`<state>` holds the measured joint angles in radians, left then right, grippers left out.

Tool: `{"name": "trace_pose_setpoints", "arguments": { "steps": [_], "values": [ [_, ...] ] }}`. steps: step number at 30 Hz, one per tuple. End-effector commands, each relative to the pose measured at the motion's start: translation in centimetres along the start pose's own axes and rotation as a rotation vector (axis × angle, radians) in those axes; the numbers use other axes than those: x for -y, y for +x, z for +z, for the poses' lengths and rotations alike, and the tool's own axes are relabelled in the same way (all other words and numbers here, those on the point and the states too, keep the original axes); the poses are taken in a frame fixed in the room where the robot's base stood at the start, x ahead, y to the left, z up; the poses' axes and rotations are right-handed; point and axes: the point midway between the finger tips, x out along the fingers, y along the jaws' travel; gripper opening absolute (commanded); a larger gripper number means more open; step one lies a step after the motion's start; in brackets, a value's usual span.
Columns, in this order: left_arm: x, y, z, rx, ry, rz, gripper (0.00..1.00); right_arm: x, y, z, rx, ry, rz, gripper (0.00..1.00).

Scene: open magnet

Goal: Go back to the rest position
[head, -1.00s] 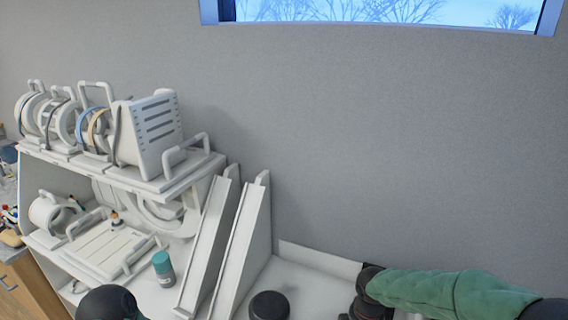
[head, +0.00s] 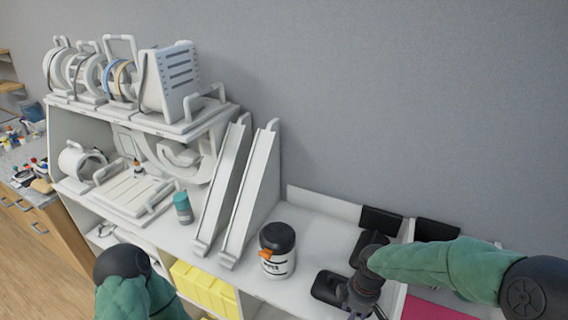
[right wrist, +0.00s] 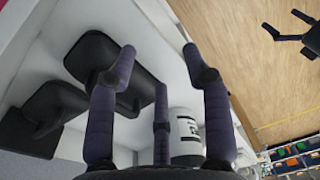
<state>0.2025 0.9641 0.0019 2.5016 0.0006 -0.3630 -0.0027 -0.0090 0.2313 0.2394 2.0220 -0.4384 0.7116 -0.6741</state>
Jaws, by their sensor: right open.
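My right gripper (head: 362,298) is at the lower right of the head view, above the white shelf top (head: 310,213). In the right wrist view my right gripper (right wrist: 160,65) has its dark fingers spread apart, with nothing held between them. My left arm shows at the lower left of the head view as a green sleeve and black joint; its gripper is out of the picture. A white jar with a black lid (head: 278,255) stands upright left of the right gripper, apart from it; a white jar (right wrist: 185,138) also shows behind the fingers in the right wrist view.
Dark padded objects (head: 380,220) lie on the shelf top beside and behind my right gripper. Two white sloped supports (head: 246,195) and a teal-capped bottle (head: 183,208) are further left. A rack of coils (head: 125,75) stands at upper left. Yellow boxes (head: 205,288) sit below.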

Motion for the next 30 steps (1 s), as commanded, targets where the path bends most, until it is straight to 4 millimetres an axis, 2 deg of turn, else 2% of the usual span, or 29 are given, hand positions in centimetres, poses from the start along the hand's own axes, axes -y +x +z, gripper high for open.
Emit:
{"name": "trace_pose_setpoints", "arguments": {
  "steps": [1, 8, 11, 15, 17, 21, 24, 27, 30],
  "values": [
    [0.3, 0.8, 0.0, 0.001, 0.000, 0.000, 1.00, 0.3, 1.6, 0.0, -0.006, 0.018, -0.013, 0.49],
    [1.2, 3.3, 0.0, 0.003, 0.000, 0.000, 1.00, 2.1, 8.6, -1.0, -0.063, 0.149, -0.066, 0.49],
    [1.8, 5.0, -0.1, 0.003, 0.000, 0.000, 1.00, 3.3, 12.9, -1.3, -0.091, 0.240, -0.101, 0.49],
    [3.0, 8.3, -0.2, 0.002, 0.000, 0.000, 1.00, 5.8, 20.8, -1.6, -0.135, 0.427, -0.162, 0.49],
    [3.5, 9.7, -0.2, 0.002, 0.000, 0.000, 1.00, 6.9, 24.1, -1.6, -0.150, 0.520, -0.185, 0.49],
    [4.6, 12.9, -0.3, 0.003, 0.000, 0.000, 1.00, 9.6, 31.2, -1.1, -0.169, 0.742, -0.229, 0.49],
    [5.3, 15.0, -0.4, 0.003, 0.000, 0.000, 1.00, 11.4, 35.8, -0.4, -0.172, 0.899, -0.249, 0.49],
    [6.0, 16.7, -0.5, 0.003, 0.000, 0.000, 1.00, 12.9, 39.3, 0.4, -0.169, 1.035, -0.256, 0.49],
    [6.3, 17.8, -0.5, 0.003, 0.000, 0.000, 1.00, 14.1, 41.6, 1.2, -0.163, 1.136, -0.256, 0.49]
  ]
}}
